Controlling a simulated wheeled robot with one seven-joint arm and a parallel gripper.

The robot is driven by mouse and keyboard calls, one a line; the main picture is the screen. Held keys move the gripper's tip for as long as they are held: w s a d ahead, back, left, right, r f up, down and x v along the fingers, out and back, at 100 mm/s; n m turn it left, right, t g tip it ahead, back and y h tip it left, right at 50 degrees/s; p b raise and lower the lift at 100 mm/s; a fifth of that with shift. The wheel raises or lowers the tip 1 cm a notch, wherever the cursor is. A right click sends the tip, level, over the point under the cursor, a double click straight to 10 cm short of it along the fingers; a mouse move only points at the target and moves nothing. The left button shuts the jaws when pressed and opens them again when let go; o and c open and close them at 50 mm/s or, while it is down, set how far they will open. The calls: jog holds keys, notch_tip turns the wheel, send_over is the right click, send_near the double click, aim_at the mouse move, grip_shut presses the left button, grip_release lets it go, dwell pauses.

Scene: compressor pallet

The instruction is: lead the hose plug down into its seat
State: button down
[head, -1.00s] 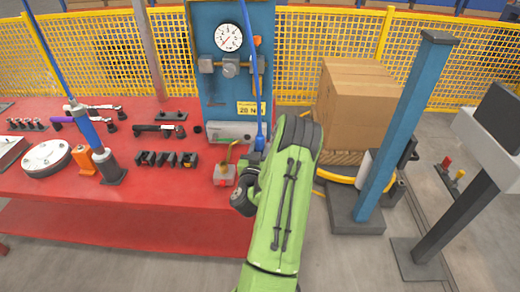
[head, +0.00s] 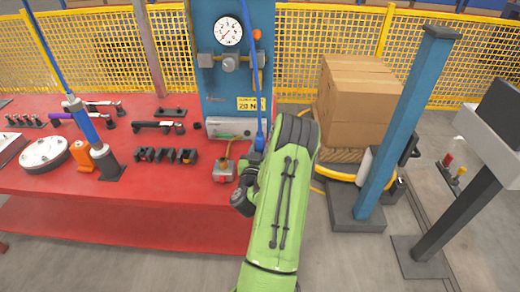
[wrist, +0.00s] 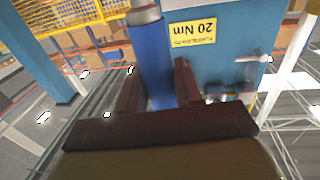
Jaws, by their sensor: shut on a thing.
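The hose plug is a blue cylinder (head: 260,141) on a blue hose that runs up past the gauge panel. In the wrist view the blue body (wrist: 154,62) stands between the two dark jaws. My gripper (wrist: 157,88) is shut on it; in the head view my green arm hides most of the gripper. A small grey block with red (head: 223,171) and a brass-coloured pipe sits on the red bench, left of the gripper. I cannot tell whether it is the seat. The plug's lower end is hidden, and no contact with a seat shows.
A blue panel (head: 208,88) with a gauge (head: 228,32) and a yellow 20 Nm label (head: 250,104) stands behind the gripper. Dark clamps and a second blue hose tool (head: 84,124) are on the red bench (head: 150,190). Cartons (head: 355,95) and a blue post (head: 400,125) stand to the right.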

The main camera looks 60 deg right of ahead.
jog(key=shift+f+b, duration=0.6)
jog(key=shift+f, duration=0.25)
jog(key=c, duration=0.7)
grip_release()
jog(key=shift+o, duration=0.2)
